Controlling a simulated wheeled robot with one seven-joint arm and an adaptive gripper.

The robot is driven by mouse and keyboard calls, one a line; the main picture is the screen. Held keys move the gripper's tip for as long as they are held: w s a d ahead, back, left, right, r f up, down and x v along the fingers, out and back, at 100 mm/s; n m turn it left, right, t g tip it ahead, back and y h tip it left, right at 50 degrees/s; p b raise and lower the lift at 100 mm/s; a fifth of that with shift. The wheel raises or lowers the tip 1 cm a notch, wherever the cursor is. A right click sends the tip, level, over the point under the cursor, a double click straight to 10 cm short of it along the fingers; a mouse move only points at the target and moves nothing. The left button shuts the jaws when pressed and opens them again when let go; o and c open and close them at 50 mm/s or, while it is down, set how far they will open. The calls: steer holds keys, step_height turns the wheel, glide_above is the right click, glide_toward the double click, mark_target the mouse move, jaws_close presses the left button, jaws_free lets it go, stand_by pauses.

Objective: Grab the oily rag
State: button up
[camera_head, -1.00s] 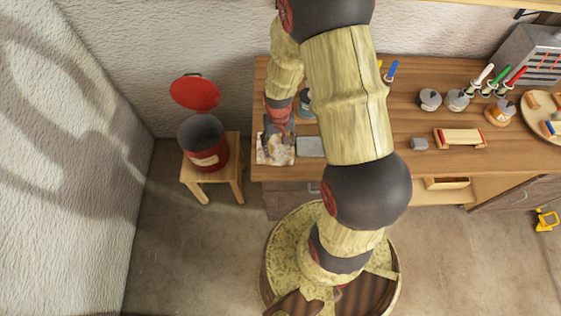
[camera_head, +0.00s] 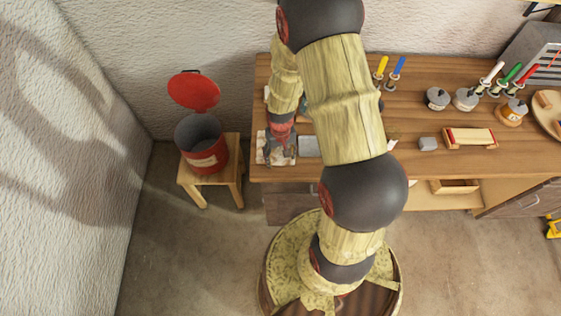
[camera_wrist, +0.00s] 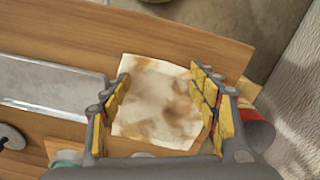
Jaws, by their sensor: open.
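The oily rag (camera_wrist: 155,105) is a cream cloth with brown stains. It lies flat on the wooden workbench in the wrist view. It also shows at the bench's left front corner in the head view (camera_head: 262,152), partly hidden by my gripper. My gripper (camera_wrist: 165,85) is open, with its two yellow-padded fingers on either side of the rag. It is over the rag with nothing held between the fingers. I cannot tell whether the fingertips touch the cloth or the bench.
A grey metal plate (camera_head: 308,146) lies right of the rag. A red bin (camera_head: 207,158) with its lid raised stands on a wooden stool (camera_head: 236,165) left of the bench (camera_head: 400,155). Grey-lidded jars (camera_head: 465,98) and a small grey block (camera_head: 427,143) stand farther right.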

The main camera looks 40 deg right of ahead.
steer(key=shift+f, duration=0.2)
steer(key=shift+c, duration=0.2)
steer(key=shift+s+a+f, duration=0.1)
steer(key=shift+s+f, duration=0.15)
steer(key=shift+s, duration=0.15)
jaws_close()
stand_by(1.5)
step_height(320, 180, up, 12)
steer(key=p, duration=0.8)
steer(key=shift+w+r, duration=0.25)
steer(key=shift+w, duration=0.15)
step_height(320, 180, up, 9)
steer(key=p, duration=0.6)
